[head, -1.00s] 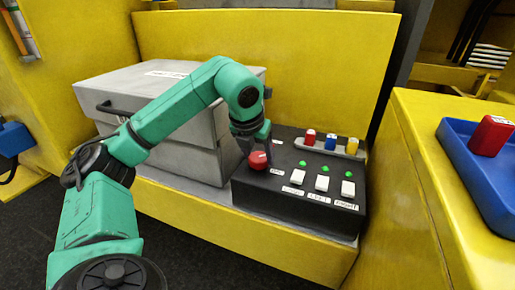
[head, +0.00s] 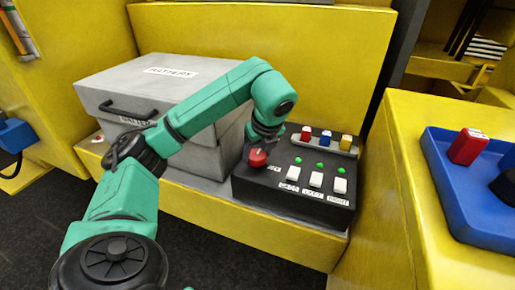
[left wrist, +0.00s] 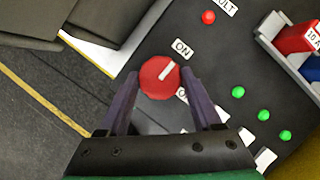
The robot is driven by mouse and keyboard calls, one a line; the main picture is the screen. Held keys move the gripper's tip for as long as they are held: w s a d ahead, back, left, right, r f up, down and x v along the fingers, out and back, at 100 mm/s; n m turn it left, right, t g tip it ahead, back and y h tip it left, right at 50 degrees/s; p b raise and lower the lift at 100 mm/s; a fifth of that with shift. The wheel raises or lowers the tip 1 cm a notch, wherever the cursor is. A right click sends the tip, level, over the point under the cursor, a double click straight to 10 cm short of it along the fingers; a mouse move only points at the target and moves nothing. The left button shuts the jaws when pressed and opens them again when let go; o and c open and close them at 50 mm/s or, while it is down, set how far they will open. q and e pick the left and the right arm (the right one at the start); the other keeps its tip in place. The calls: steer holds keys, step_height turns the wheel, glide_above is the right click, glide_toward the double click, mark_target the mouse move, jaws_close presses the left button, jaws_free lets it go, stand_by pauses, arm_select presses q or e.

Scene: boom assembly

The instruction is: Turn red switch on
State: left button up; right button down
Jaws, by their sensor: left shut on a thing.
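The red switch (head: 258,158) is a round knob on the black control box (head: 300,205). In the left wrist view, the red switch (left wrist: 158,82) has a white mark that points to the upper right, towards the "ON" label (left wrist: 182,48). A second label below it is partly hidden by a finger. My left gripper (head: 262,143) comes down on the switch from above. Its fingers stand on either side of the knob in the wrist view (left wrist: 160,76), shut on it. My right gripper is not in view.
Green lights and white buttons (head: 316,180) sit right of the switch. Behind them is a tray of red, blue and yellow fuses (head: 325,140). A grey battery box (head: 170,85) stands to the left. A blue tray (head: 450,200) with a red block (head: 468,147) is at right.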

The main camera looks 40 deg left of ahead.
arm_select(q)
steer(key=shift+n, duration=0.3)
steer(key=o, duration=1.4)
steer(key=shift+w+p+v, duration=0.15)
steer(key=shift+p+v, duration=1.8)
steer(key=shift+v, duration=1.65)
steer(key=shift+w+p+v, duration=0.1)
steer(key=shift+p+v, duration=1.85)
steer(key=shift+v, duration=1.7)
steer(key=shift+d, duration=0.1)
